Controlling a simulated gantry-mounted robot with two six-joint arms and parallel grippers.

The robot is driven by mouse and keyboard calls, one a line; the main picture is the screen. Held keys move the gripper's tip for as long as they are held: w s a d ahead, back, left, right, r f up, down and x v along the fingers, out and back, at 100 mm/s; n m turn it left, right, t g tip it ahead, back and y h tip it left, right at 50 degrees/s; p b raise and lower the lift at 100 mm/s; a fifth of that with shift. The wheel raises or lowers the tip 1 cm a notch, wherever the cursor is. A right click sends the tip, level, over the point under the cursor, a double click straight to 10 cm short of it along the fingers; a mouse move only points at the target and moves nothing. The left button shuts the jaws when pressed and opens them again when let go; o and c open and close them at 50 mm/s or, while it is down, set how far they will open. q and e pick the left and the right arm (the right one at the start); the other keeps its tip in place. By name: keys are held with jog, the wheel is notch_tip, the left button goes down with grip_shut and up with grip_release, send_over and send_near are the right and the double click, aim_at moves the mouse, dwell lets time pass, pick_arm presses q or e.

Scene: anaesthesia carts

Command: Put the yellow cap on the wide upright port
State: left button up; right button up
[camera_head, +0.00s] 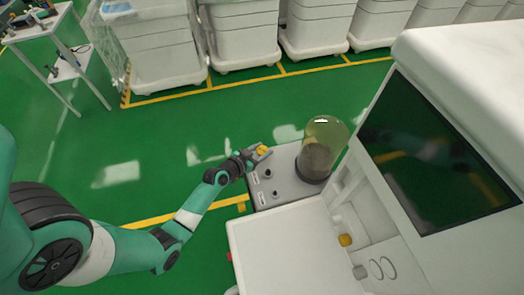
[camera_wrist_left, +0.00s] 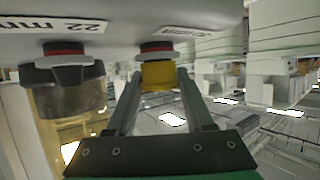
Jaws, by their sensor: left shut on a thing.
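The yellow cap (camera_head: 263,150) is held between the fingertips of my left gripper (camera_head: 258,153), over the far left end of the grey port block (camera_head: 290,190). In the left wrist view the cap (camera_wrist_left: 157,76) sits between both fingers (camera_wrist_left: 157,84), right against a red-ringed port (camera_wrist_left: 155,47). They seem to touch, but I cannot tell whether the cap is seated. Another red-ringed port (camera_wrist_left: 64,50), labelled 22 mm, is to its left there. In the head view two dark upright ports, a farther one (camera_head: 267,174) and a nearer one (camera_head: 275,194), stand on the block.
A translucent amber dome (camera_head: 325,130) stands on the block right of my gripper. The white cart with a dark screen (camera_head: 435,150) fills the right. A yellow fitting (camera_head: 345,240) is in its recess. Green floor (camera_head: 150,120) lies open left of the block.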

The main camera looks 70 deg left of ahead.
pick_arm(q)
jog(key=shift+f, duration=0.25)
jog(key=o, duration=1.3)
jog(key=shift+r, duration=0.1)
jog(key=shift+s+d+r, duration=0.1)
jog(key=shift+s+r, duration=0.05)
jog(key=shift+r, duration=0.15)
jog(key=p+v, duration=0.2)
jog(key=v, duration=0.9)
jog(key=shift+s, duration=0.3)
jog(key=shift+d+r, duration=0.1)
jog(key=shift+r, duration=0.05)
